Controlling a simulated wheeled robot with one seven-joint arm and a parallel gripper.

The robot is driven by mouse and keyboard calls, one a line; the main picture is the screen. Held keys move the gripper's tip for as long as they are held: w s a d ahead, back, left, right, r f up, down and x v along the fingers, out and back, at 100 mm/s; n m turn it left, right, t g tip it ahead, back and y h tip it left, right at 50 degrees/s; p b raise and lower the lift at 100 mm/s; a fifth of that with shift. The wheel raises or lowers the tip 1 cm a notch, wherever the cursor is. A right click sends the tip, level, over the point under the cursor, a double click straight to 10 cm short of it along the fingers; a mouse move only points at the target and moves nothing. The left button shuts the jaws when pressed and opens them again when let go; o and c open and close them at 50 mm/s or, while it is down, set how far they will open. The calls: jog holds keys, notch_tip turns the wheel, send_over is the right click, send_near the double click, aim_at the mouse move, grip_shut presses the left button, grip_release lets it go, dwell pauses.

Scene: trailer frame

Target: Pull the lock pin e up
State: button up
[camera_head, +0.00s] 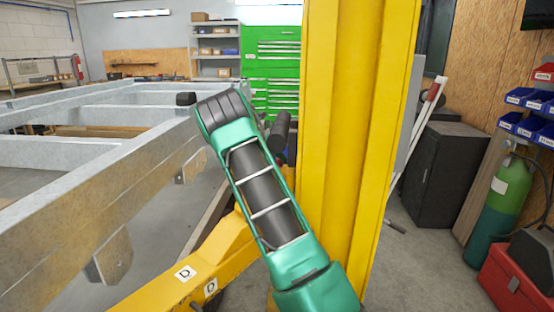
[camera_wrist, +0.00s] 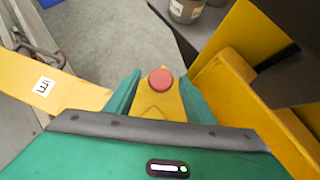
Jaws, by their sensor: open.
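The lock pin e shows in the wrist view as a round red knob (camera_wrist: 160,79) on a yellow bracket (camera_wrist: 156,104). A yellow beam (camera_wrist: 75,84) to its left carries a white label (camera_wrist: 44,85) that reads like a sideways E. My gripper (camera_wrist: 160,84) is open, with one teal finger on each side of the knob. The knob lies between the fingertips, with gaps visible on both sides. How deep the fingers reach around it is hard to tell. In the head view my arm and the yellow post hide the pin and gripper.
A tall yellow post (camera_head: 350,110) stands close to the right of my arm. The grey trailer frame (camera_head: 90,200) fills the left. A yellow beam (camera_head: 195,265) with D labels lies below my arm. In the wrist view, yellow structure (camera_wrist: 225,75) stands close on the right.

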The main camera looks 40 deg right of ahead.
jog(key=shift+d+f, duration=0.4)
grip_shut()
jog(key=shift+w+r, duration=0.15)
jog(key=shift+r, duration=1.7)
grip_release()
jog(key=shift+a, duration=0.1)
